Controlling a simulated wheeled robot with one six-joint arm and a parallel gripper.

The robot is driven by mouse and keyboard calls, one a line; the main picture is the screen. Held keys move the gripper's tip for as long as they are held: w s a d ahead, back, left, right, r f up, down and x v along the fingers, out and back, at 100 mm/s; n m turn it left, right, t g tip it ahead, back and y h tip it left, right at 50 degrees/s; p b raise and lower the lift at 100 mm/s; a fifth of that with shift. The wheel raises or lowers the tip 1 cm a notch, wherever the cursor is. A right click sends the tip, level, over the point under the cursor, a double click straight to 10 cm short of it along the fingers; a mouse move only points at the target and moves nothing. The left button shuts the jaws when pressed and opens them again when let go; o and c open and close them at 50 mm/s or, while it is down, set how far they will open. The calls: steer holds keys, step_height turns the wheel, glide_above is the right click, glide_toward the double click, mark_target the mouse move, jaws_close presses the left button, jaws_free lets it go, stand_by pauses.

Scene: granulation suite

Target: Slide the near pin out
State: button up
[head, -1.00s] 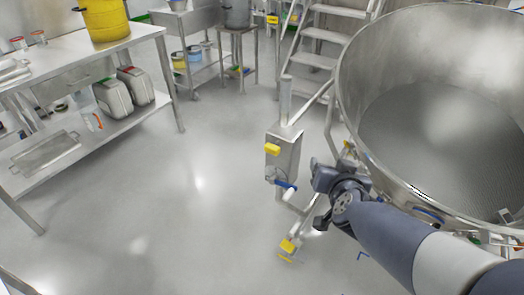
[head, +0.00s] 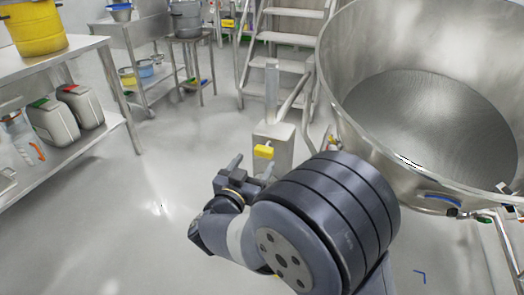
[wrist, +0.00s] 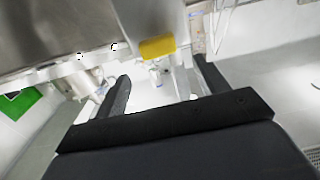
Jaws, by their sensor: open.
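I cannot surely pick out the near pin in either view. My gripper (head: 251,166) is open, with its fingers pointing up and away, in front of the steel box post (head: 277,142) that carries a yellow block (head: 264,151). In the wrist view my gripper (wrist: 161,70) shows two dark fingers spread apart with nothing between them. A yellow block (wrist: 157,48) lies beyond the fingertips there, on a pale metal body. The large steel bowl (head: 372,125) stands to the right of my gripper. My arm hides the lower part of the post.
A blue-handled fitting (head: 440,198) sits under the bowl's near edge. Steel steps (head: 292,38) stand behind the post. A steel table (head: 75,52) with a yellow drum (head: 35,28) is at the left. The grey floor (head: 150,210) between is clear.

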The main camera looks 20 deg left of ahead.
mark_target(262, 151)
steer(key=w, duration=0.5)
steer(key=w+b, duration=0.1)
steer(key=w, duration=0.1)
steer(key=shift+w+d, duration=0.25)
steer(key=shift+w, duration=0.15)
steer(key=shift+c, duration=0.2)
steer(key=c, duration=1.3)
steer(key=shift+s+a+p, duration=0.1)
steer(key=shift+s+p, duration=0.45)
steer(key=shift+s, duration=0.85)
steer(key=shift+c, duration=0.2)
steer(key=shift+w+f, duration=0.1)
steer(key=o, duration=1.4)
